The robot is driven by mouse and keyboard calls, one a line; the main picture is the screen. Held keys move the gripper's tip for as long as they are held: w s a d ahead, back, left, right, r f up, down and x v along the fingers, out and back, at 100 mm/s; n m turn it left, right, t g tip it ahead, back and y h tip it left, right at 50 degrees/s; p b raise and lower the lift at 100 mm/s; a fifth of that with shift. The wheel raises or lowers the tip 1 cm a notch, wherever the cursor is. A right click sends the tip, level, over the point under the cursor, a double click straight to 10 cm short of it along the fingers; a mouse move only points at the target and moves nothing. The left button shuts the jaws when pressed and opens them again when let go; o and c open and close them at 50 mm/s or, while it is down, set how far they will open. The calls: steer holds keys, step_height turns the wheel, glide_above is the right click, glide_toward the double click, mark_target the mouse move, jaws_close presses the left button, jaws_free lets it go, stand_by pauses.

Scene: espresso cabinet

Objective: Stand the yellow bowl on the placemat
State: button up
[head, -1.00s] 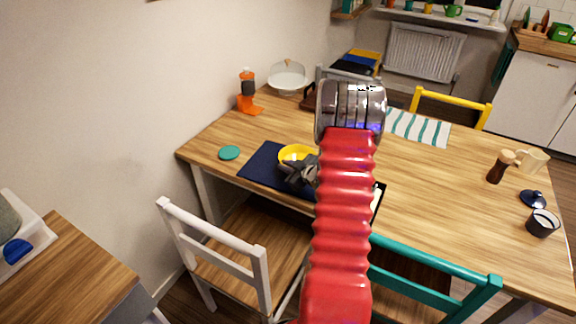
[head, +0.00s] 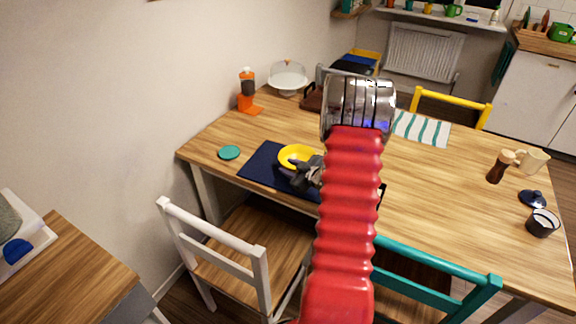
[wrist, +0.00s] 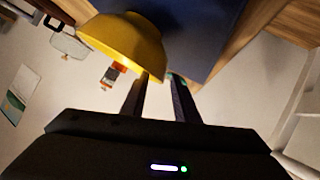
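The yellow bowl (head: 296,154) rests upright on the dark blue placemat (head: 258,165) near the table's left front edge. In the wrist view the bowl (wrist: 125,42) is at upper left, against the placemat (wrist: 200,32). My gripper (head: 303,172) is at the bowl's near right side, low over the mat, and covers part of the bowl in the head view. In the wrist view my gripper (wrist: 158,88) has its fingers apart with nothing between them. The left fingertip is close to the bowl's rim; I cannot tell whether they touch.
A green coaster (head: 229,153) lies left of the placemat. An orange bottle (head: 248,92) and a domed cake stand (head: 288,78) stand behind. A white chair (head: 215,255) and a teal chair (head: 435,265) stand at the front.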

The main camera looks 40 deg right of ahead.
steer(key=v, duration=0.9)
steer(key=shift+s+r, duration=0.15)
steer(key=shift+s, duration=0.1)
stand_by(0.3)
steer(key=w+a+r+m+g+h, duration=0.2)
steer(key=w+a+r+g+h, duration=0.15)
steer(key=a+r, duration=1.25)
steer(key=s+a+r+g+y, duration=0.2)
steer(key=s+a+y, duration=0.1)
steer(key=s+a, duration=0.6)
steer(key=s+a+r+g+y, duration=0.1)
steer(key=s+a+r+y, duration=0.2)
steer(key=s+a, duration=0.6)
steer(key=a, duration=0.9)
steer(key=shift+m+g, duration=0.35)
steer(key=shift+m, duration=0.05)
